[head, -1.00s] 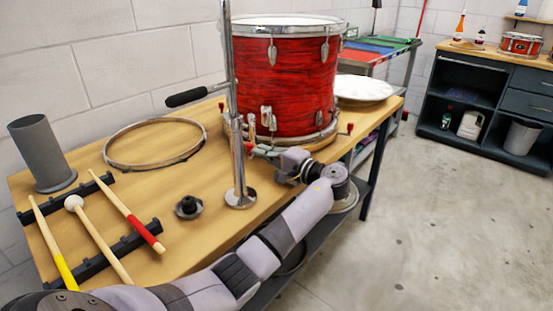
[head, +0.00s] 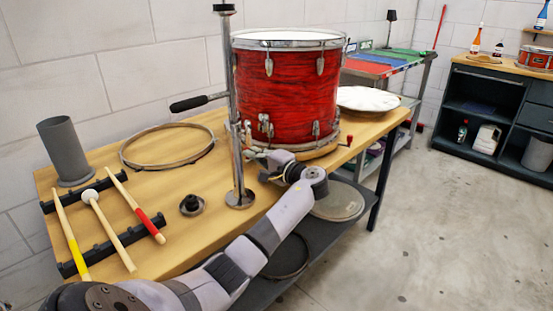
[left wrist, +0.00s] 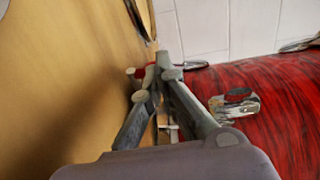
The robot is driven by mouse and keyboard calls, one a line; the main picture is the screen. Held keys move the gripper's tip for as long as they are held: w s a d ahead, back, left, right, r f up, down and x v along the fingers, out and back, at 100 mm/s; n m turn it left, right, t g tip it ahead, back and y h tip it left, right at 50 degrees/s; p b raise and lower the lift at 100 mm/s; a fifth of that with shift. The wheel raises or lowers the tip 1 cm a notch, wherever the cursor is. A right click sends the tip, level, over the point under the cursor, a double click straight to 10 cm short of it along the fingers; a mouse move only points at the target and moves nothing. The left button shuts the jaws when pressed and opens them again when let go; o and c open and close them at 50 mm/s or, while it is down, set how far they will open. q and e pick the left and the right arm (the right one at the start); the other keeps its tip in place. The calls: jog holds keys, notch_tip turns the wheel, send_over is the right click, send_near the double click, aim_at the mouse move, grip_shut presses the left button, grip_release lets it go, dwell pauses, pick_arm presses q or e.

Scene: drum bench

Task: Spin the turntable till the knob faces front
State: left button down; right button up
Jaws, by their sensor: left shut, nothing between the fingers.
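The red drum (head: 288,95) stands upright on the round wooden turntable (head: 322,152), whose rim shows below it. A small red-tipped knob (head: 349,139) sticks out at the turntable's right side. Chrome hardware (head: 265,126) sits low on the drum's front left. My left gripper (head: 252,154) is shut and empty at the turntable's front left, below this hardware. In the left wrist view, the gripper's fingertips (left wrist: 156,82) are close to a red-tipped part (left wrist: 150,73); I cannot tell whether they touch. The drum (left wrist: 275,105) is on the right there. My right gripper is out of view.
A chrome post (head: 237,130) with a black-gripped side arm stands just left of the drum. A hoop (head: 168,146), grey cylinder (head: 65,152), sticks on racks and a small black part (head: 191,205) occupy the bench's left. A pale disc (head: 367,98) lies behind right.

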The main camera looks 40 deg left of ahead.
pick_arm(q)
jog(key=shift+s+a+r, duration=0.1)
jog(key=shift+s+a, duration=0.05)
jog(key=shift+a, duration=0.3)
jog(key=shift+s+a+f, duration=0.1)
jog(key=shift+a+f, duration=0.1)
jog(key=shift+a, duration=0.25)
jog(key=shift+s+a+f, duration=0.1)
jog(key=shift+a+f, duration=0.1)
jog(key=shift+a, duration=0.2)
jog(key=shift+w+d+r, duration=0.1)
jog(key=shift+d+r, duration=0.05)
jog(key=shift+d, duration=0.05)
jog(key=d, duration=1.2)
jog(key=shift+r, duration=0.3)
